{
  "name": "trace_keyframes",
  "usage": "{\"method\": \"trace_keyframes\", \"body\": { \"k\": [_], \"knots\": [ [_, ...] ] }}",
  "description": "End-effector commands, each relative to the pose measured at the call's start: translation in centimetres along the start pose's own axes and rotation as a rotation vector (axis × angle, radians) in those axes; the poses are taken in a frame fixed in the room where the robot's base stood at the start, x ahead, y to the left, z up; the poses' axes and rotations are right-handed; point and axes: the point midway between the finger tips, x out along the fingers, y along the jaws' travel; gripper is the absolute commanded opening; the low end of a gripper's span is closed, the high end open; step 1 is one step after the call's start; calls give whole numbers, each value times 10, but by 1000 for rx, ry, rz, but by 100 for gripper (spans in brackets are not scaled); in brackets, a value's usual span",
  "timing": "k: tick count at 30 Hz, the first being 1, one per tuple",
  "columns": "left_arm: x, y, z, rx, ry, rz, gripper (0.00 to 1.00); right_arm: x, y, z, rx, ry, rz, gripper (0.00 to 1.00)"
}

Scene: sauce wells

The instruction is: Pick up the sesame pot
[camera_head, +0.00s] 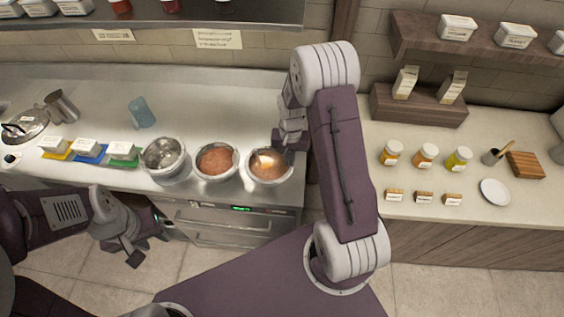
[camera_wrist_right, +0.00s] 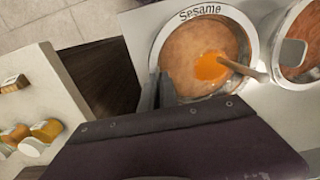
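The sesame pot (camera_head: 268,181) is a round steel pot of orange-brown sauce, the rightmost of the three pots at the counter's front edge. In the right wrist view its rim (camera_wrist_right: 200,12) carries the label "Sesame". A brighter orange patch and a pale handle (camera_wrist_right: 246,70) show in the sauce. My right gripper (camera_head: 286,142) is at the pot's back right edge. In the right wrist view a dark finger (camera_wrist_right: 156,94) is close against the rim; contact and finger gap are unclear. My left gripper (camera_head: 148,238) is open and empty, low in front of the counter.
Two more pots, one with reddish sauce (camera_head: 217,163) and one greyish (camera_head: 163,157), stand to the left. A blue cup (camera_head: 141,112) stands behind them. Several jars (camera_head: 425,154) and a white plate (camera_head: 494,192) are on the right counter, past a gap.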

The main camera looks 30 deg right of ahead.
Motion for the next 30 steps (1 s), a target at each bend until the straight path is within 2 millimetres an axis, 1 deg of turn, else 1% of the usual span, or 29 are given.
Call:
{"method": "trace_keyframes", "body": {
  "k": [5, 13, 20, 30],
  "knots": [
    [4, 0, 0, 0, 0, 0, 36, -13, -1, -2, 0, 6, -2, 0],
    [12, 0, 1, 0, 0, 0, 36, -40, 1, -2, 1, 6, -3, 0],
    [19, 0, 2, 0, 0, 0, 36, -55, 30, -2, 5, 5, -2, 0],
    [32, -1, 3, 0, 0, 0, 36, -92, 92, -3, 5, 7, -1, 0]
  ]
}}
